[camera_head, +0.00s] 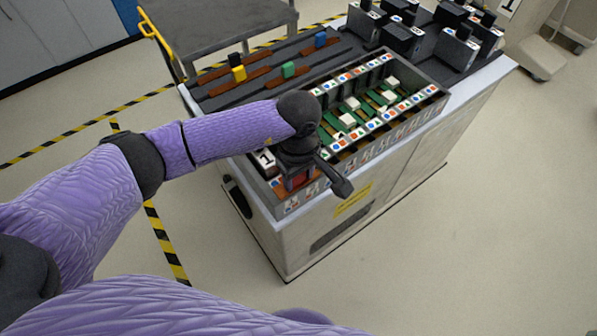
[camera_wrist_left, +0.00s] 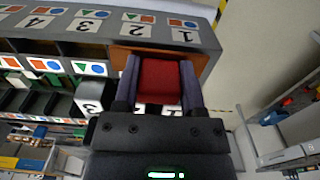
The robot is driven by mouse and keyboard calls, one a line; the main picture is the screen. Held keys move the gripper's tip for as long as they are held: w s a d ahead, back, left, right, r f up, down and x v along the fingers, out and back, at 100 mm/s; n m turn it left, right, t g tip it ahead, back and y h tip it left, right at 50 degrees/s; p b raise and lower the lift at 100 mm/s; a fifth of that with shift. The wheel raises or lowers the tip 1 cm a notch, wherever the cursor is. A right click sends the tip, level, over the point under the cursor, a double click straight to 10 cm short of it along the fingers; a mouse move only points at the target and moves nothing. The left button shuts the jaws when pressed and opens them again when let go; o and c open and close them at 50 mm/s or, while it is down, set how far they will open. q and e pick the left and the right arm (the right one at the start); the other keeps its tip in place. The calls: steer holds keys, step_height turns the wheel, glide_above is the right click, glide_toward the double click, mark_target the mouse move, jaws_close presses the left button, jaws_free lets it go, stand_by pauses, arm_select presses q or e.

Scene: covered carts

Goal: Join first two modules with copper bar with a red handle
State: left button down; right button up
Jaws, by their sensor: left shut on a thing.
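My left gripper (camera_head: 297,180) is over the near left corner of the module tray (camera_head: 432,98). Its two purple fingers (camera_wrist_left: 160,85) are shut on the red handle (camera_wrist_left: 158,78), one on each side. The red handle also shows in the head view (camera_head: 297,183), partly covered by the gripper. The copper bar (camera_wrist_left: 206,62) lies below the handle, in the end bay by the labels 1 and 2. Whether it is fully seated I cannot tell. My right gripper is out of view.
Bars with a yellow handle (camera_head: 238,70), a green handle (camera_head: 288,70) and a blue handle (camera_head: 320,40) lie on the black rack beside the tray. Green and white modules (camera_head: 350,108) fill further bays. Black blocks (camera_head: 402,40) stand at the cart's far end.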

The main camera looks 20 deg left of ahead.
arm_select(q)
steer(key=shift+f, duration=0.15)
steer(key=shift+c, duration=0.4)
jaws_free()
step_height(320, 180, up, 10)
steer(key=shift+p, duration=0.75)
